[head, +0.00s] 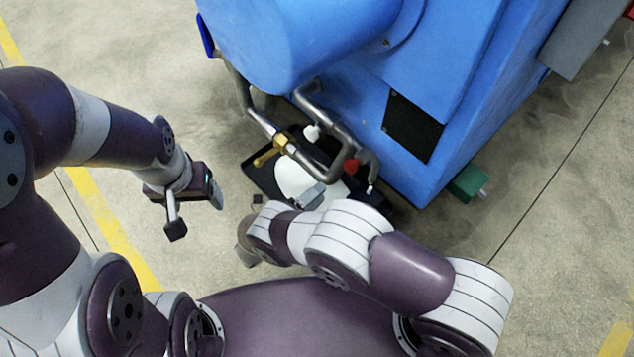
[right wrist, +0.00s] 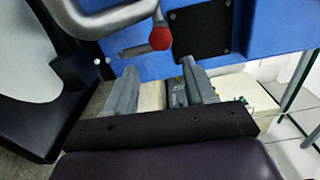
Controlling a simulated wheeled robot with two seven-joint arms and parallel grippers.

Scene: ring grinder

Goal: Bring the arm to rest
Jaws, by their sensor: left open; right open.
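My left gripper (head: 195,212) is at the left in the head view, with its two fingers spread apart and nothing between them. It hangs over bare floor, left of the blue machine (head: 460,60). My right arm (head: 345,240) is folded across the lower middle, and it largely hides its gripper in the head view. In the right wrist view, my right gripper (right wrist: 160,92) has its two grey fingers apart with nothing held. They point towards the blue machine's lower side, below a red knob (right wrist: 160,36).
Bent metal pipes (head: 330,118) with a brass fitting (head: 281,143) stand out from the machine, close to my right arm. A black tray (head: 258,177) with a white piece (head: 294,178) lies below them. A green block (head: 467,183) is at the machine's base. Floor at the right is clear.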

